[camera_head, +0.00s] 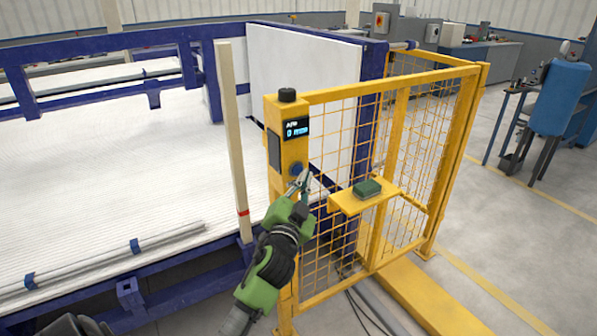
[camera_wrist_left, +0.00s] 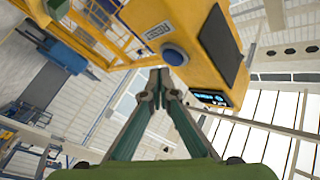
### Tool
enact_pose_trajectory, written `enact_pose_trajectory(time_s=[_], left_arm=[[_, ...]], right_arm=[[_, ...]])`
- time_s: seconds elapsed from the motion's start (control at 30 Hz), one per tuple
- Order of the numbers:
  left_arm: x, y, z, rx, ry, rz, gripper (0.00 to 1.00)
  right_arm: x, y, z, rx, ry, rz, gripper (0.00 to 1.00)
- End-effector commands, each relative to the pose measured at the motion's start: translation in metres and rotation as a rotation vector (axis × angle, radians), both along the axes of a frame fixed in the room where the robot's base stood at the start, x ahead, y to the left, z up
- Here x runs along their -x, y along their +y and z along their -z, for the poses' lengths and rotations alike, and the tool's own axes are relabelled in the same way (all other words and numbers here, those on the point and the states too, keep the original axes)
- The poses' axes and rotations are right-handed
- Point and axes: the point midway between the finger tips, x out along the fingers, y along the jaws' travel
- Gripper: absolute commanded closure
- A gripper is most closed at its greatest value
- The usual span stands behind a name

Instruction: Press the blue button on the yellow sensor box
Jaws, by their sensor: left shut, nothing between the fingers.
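The yellow sensor box (camera_head: 293,150) tops a post at the corner of the yellow mesh fence. It has a black cap, a small lit display and a dark side panel. The round blue button (camera_head: 296,168) is low on its front face, below the display. My left gripper (camera_head: 304,178) is shut and empty, its tips just beside and below the button. In the left wrist view the blue button (camera_wrist_left: 175,54) sits just beyond the closed fingertips (camera_wrist_left: 160,76). I cannot tell whether they touch. My right gripper is not in view.
The yellow mesh fence (camera_head: 335,130) runs right of the box, with a small yellow shelf (camera_head: 350,203) holding a dark green item (camera_head: 367,189). A wooden post (camera_head: 231,140) stands left of the box. A pipe (camera_head: 120,253) lies on the white ribbed bed. Open floor lies to the right.

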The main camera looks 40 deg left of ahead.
Motion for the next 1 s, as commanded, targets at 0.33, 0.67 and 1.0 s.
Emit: enact_pose_trajectory(time_s=[0.33, 0.67, 1.0], left_arm=[[0.0001, 0.0, 0.0002, 0.0, 0.0, 0.0, 1.0], [-0.0009, 0.0023, -0.0003, 0.0, 0.0, 0.0, 1.0], [-0.0032, 0.008, -0.0004, 0.001, 0.0, 0.0, 1.0]], right_arm=[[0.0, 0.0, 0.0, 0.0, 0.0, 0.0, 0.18], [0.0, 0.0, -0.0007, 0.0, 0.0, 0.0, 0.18], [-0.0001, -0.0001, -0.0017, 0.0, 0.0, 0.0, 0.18]])
